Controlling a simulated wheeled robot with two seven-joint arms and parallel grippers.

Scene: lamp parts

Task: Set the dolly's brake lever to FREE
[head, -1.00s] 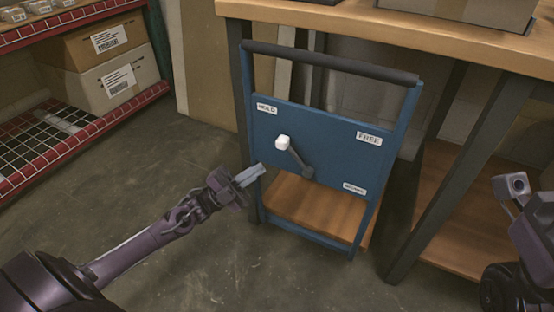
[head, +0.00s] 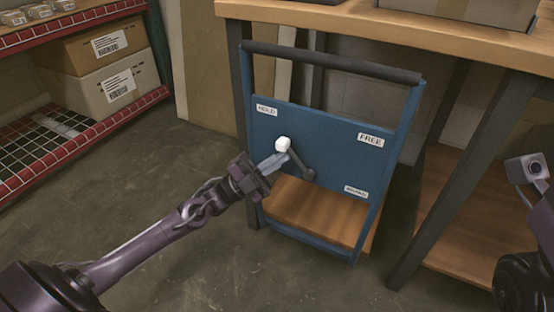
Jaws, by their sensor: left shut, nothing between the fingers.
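The blue dolly (head: 335,140) stands upright with a dark handle bar across its top and a wooden deck at the bottom. Its brake lever (head: 299,164) has a white knob (head: 283,144) and tilts up and left from its pivot, toward the HOLD label (head: 267,110). The FREE label (head: 370,140) is on the panel's right side. My left gripper (head: 283,160) is shut and empty, its fingertips just below the knob at the lever's left side; I cannot tell whether they touch it. My right gripper is not in view; only part of that arm shows at the right edge.
A wooden workbench (head: 390,32) with dark legs stands behind and right of the dolly. A red-edged shelf (head: 95,128) with cardboard boxes (head: 110,80) is at the left. The floor (head: 150,160) left of the dolly is clear.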

